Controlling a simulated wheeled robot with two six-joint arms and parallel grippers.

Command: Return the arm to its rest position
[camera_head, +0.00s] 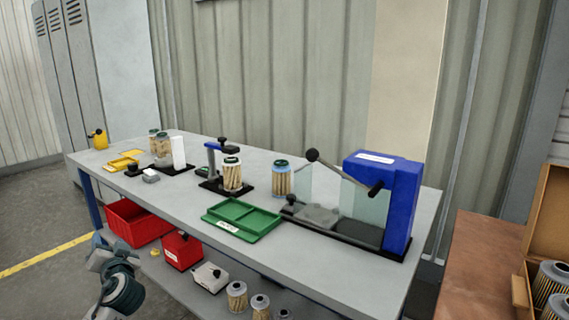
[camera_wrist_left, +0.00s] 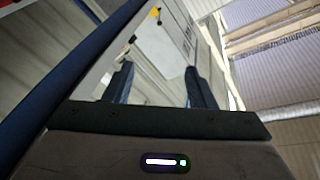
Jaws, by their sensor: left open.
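My left arm (camera_head: 116,275) shows at the lower left of the head view, in front of and below the table edge, apart from the table and what stands on it. In the left wrist view my left gripper (camera_wrist_left: 158,82) has its two dark fingers spread wide with nothing between them. The wrist view is tilted and looks up past a blue beam toward walls and the roof. My right arm and gripper are not in view.
The grey table (camera_head: 335,275) holds a green tray (camera_head: 243,219), a blue press with clear guards (camera_head: 401,190), several filter cartridges (camera_head: 281,180) and a yellow tray (camera_head: 122,161). A red bin (camera_head: 128,224) and red box (camera_head: 181,250) sit below. A brown bench (camera_head: 485,265) stands right.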

